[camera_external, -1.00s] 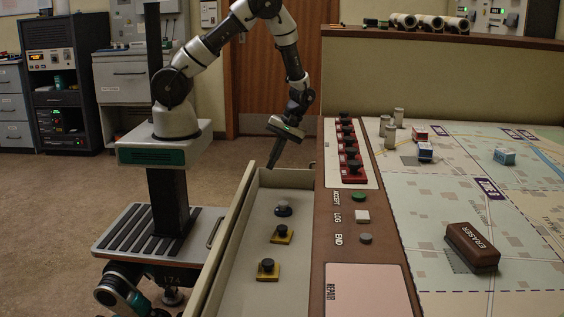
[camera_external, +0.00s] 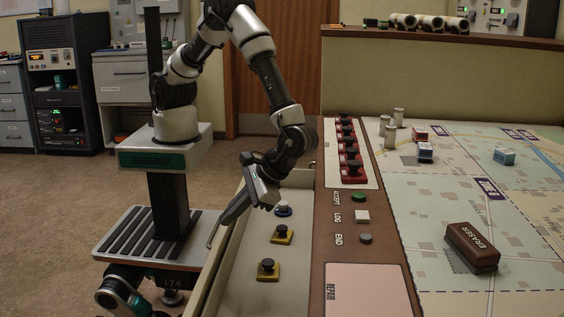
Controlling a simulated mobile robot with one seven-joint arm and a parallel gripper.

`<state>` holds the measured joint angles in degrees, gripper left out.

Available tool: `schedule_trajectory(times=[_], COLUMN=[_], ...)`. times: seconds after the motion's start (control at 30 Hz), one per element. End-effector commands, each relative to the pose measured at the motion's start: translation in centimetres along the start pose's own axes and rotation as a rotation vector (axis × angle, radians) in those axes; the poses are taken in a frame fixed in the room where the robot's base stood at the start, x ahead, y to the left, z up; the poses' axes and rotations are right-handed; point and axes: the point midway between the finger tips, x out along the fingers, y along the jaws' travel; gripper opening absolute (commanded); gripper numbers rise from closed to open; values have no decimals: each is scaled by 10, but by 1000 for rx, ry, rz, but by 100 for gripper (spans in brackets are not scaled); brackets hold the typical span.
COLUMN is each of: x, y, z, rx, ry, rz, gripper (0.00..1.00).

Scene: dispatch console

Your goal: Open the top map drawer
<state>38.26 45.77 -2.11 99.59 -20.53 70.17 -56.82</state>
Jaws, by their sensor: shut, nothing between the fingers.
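The drawer, which looks like the top map drawer, stands pulled out to the left of the console; its pale front panel (camera_external: 212,287) runs along its left side. Inside lie a blue-based black knob (camera_external: 283,209) and two yellow-based black knobs (camera_external: 282,234) (camera_external: 268,269). My gripper (camera_external: 211,242) is shut and empty, tilted down to the left. Its fingertips are at the outer side of the front panel, near where the handle is. The handle is hidden or hard to make out, and I cannot tell whether the fingers touch it.
The brown console edge (camera_external: 339,245) carries red and black switches and several buttons. The map table (camera_external: 430,250) to the right holds an eraser (camera_external: 472,247), small vehicles and metal cylinders. The floor (camera_external: 50,210) at left is clear.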

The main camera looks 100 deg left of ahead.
Motion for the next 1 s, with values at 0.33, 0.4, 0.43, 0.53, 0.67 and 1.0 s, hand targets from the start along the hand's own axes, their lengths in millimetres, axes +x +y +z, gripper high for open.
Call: schedule_trajectory(times=[0.33,0.4,0.43,0.53,0.67,1.0], x=[-80,-80,-79,-68,-44,14], y=[136,141,142,146,152,166], z=[58,60,59,55,46,34], rx=[506,524,526,526,524,526], ry=[398,413,415,414,412,413], rz=[181,187,187,187,185,189], gripper=[0,0,0,0,0,0])
